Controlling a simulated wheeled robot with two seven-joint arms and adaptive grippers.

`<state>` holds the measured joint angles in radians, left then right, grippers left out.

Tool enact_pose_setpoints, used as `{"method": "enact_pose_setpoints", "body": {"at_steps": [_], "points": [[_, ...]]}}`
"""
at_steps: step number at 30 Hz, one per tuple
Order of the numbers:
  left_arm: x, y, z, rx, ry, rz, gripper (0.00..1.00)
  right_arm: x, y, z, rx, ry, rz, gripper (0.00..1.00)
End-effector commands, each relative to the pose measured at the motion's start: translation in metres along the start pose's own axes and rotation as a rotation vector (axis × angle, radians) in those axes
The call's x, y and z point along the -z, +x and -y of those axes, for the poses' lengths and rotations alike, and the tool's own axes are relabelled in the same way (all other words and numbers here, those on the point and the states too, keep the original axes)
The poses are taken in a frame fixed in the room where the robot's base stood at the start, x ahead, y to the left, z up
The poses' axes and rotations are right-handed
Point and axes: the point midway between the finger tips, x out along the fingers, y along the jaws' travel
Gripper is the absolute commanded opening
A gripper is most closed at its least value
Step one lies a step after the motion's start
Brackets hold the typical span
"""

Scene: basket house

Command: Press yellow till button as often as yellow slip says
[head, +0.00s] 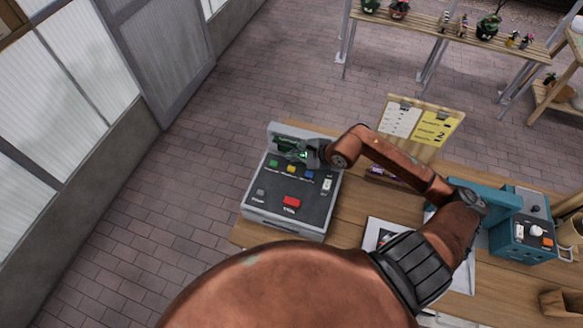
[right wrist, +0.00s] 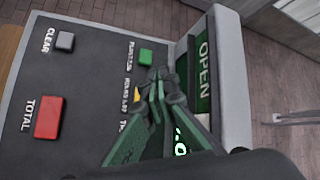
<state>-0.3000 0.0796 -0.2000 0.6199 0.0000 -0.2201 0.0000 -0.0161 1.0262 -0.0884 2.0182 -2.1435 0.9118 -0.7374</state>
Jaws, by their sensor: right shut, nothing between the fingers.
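The grey till (head: 290,215) stands at the left end of the wooden table, with green, yellow and blue buttons in a row below its display. The yellow button (head: 291,168) also shows in the right wrist view (right wrist: 137,95), partly covered by my fingers. My right gripper (head: 290,150) is shut and empty over the display side of the till. In the right wrist view its fingertips (right wrist: 158,78) are beside the yellow and green buttons; I cannot tell whether they touch. The display (right wrist: 204,65) reads "OPEN"; its number is mostly hidden. The yellow slip (head: 434,128) hangs on a board; its writing is too small to read surely.
A red TOTAL button (right wrist: 47,117) and a grey CLEAR button (right wrist: 65,41) are on the till. A white slip (head: 400,119) hangs beside the yellow one. A teal machine (head: 522,235) stands at the right. My right arm crosses above the table.

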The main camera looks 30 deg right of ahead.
Motion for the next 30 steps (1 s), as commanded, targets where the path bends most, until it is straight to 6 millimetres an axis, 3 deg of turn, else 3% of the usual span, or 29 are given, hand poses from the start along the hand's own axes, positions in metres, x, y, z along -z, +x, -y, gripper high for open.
{"method": "enact_pose_setpoints", "body": {"at_steps": [25,30], "points": [[0.0002,-0.0001,0.0,0.0,0.0,0.0,0.0,-0.0001,-0.0001,0.0,0.0,0.001,0.0,0.0],[0.0012,-0.0074,0.0003,0.0,0.0,-0.001,0.0,-0.0025,-0.0028,0.0022,0.003,0.085,-0.001,0.0]]}}
